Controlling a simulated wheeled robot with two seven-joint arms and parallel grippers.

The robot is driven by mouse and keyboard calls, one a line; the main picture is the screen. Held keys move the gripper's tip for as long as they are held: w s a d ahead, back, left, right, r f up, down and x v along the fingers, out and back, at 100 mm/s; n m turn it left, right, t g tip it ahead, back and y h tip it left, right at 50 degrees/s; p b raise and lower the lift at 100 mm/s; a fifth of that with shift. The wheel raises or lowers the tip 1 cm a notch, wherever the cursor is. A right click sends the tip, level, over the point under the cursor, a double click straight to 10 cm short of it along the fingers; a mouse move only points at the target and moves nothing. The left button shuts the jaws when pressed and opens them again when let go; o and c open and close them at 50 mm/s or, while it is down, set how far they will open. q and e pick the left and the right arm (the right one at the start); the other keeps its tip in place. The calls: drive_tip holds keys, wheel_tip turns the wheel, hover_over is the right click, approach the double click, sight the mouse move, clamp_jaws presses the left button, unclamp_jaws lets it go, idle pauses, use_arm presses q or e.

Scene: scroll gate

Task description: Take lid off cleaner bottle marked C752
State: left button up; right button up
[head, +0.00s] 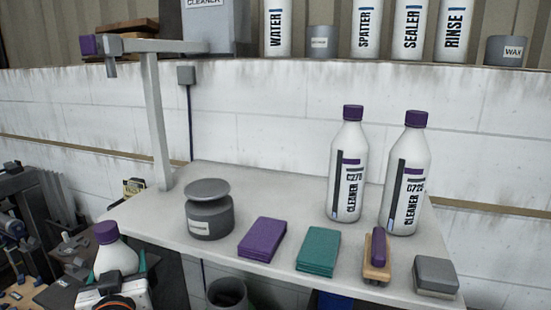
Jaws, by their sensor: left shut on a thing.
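My left gripper (112,270) is at the lower left, shut on a white bottle (116,258) with a purple lid (106,232). This bottle is upright or slightly tilted, off to the left of the table; its lid is on and its label is not visible. Two similar white cleaner bottles stand at the right of the table with purple lids on. The left one (347,170) seems to read C270, and the right one (406,180) seems to read C725. No bottle's label clearly reads C752. My right gripper is not in view.
On the table (290,195) are a grey jar with a round top (209,213), a purple cloth (262,240), a teal cloth (318,251), a brush (377,257) and a grey block (436,276). A grey post (156,120) rises at the table's left end. A shelf behind holds more bottles.

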use_arm(q)
drive_tip(key=s+d+f+m+t+h, duration=0.1)
drive_tip(key=s+d+f+m+h, duration=0.3)
drive_tip(key=s+d+f+h, duration=0.3)
drive_tip(key=s+d+f, duration=0.4)
drive_tip(key=s+f, duration=0.1)
drive_tip(key=s, duration=0.3)
drive_tip(key=shift+s+f+m, duration=0.15)
drive_tip(key=shift+f+m, duration=0.15)
drive_tip(key=shift+f, duration=0.1)
drive_tip(key=shift+d, duration=0.2)
